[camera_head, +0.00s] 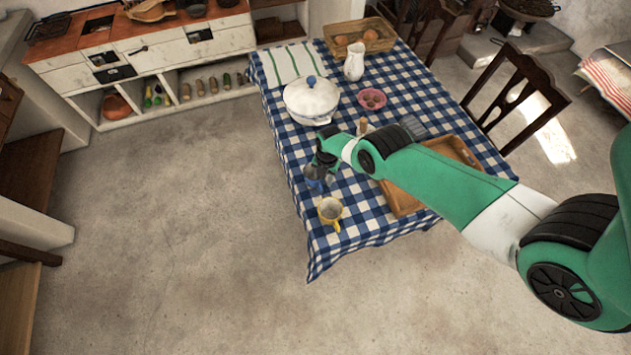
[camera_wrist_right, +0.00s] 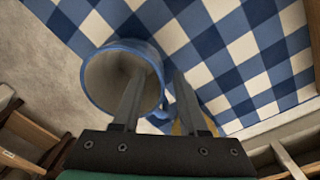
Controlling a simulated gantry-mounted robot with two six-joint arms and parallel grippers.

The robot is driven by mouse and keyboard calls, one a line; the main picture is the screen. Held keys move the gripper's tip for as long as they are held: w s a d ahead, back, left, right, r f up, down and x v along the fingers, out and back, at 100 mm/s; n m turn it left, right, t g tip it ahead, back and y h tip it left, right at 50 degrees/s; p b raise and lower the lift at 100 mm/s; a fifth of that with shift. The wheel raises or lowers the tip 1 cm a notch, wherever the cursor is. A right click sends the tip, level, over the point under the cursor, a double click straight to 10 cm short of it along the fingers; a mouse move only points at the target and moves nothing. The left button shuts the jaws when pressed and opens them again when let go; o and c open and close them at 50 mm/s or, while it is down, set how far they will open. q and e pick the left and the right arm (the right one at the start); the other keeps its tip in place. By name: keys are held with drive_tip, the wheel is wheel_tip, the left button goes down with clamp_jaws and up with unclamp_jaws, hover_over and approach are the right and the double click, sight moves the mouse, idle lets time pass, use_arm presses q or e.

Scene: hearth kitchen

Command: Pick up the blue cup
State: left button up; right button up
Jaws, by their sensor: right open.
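The blue cup (camera_head: 312,173) stands near the left edge of the checkered table, partly hidden by my right gripper (camera_head: 322,172). In the right wrist view the cup (camera_wrist_right: 101,78) shows its blue rim and pale inside. There, my right gripper (camera_wrist_right: 158,76) is open, with one finger across the cup's mouth and the other to the right of its rim. The near rim lies between the fingers; I cannot tell whether either touches it. A blue piece by the rim may be the handle. My left gripper is not in view.
A yellow mug (camera_head: 330,211) stands close by, toward the table's near corner. A white lidded pot (camera_head: 311,98) is behind the gripper. A wooden tray (camera_head: 399,204) lies under my right arm, and a pink bowl (camera_head: 371,98) and white jug (camera_head: 354,62) stand farther back.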

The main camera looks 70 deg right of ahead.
drive_tip(key=shift+r, duration=0.1)
clamp_jaws()
idle(1.2)
